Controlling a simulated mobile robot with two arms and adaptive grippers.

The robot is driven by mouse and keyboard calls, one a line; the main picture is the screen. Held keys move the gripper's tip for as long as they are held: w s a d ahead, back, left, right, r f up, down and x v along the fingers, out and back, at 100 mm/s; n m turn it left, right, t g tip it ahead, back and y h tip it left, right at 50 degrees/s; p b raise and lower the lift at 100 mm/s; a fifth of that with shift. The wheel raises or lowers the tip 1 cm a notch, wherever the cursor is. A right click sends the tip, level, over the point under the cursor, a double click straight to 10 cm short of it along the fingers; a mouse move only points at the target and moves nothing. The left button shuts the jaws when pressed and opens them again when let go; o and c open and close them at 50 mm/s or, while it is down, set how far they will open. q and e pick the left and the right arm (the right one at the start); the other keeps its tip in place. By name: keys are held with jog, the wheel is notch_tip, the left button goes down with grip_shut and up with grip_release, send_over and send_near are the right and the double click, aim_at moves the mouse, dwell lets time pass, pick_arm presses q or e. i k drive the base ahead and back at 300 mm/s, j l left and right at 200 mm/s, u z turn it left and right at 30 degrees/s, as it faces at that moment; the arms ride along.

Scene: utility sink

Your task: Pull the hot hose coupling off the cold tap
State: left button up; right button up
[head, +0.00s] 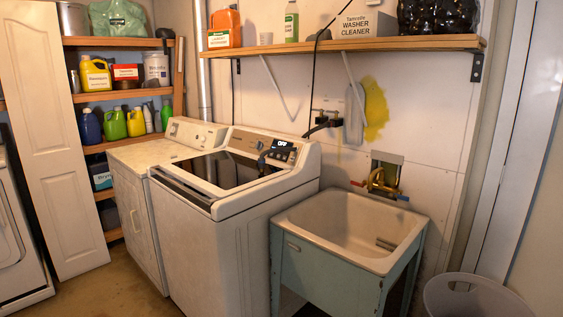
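Neither of my grippers is in view. A brass tap fitting (382,180) is mounted on the wall above the sink, with a red handle (357,183) on its left and a blue handle (403,198) on its right. A second small wall fitting (328,118) sits behind the washer, with a dark hose (318,129) running from it down toward the washer. The fittings are too small to tell which coupling is on which tap.
The sink (350,225) stands right of the washer (240,200). A shelf (340,46) with boxes and bottles runs above. A cord hangs from the shelf. A pale basket (475,295) stands at lower right. Some floor is clear at lower left.

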aim_at(332, 123)
jog(key=i+j+z, duration=0.25)
jog(key=i, duration=0.25)
jog(key=i+j+z, duration=0.2)
jog(key=i, duration=0.25)
jog(key=i+j, duration=0.45)
jog(key=i+j+u, duration=0.15)
jog(key=i+j, duration=0.7)
jog(key=i, duration=0.25)
jog(key=j+u, duration=0.05)
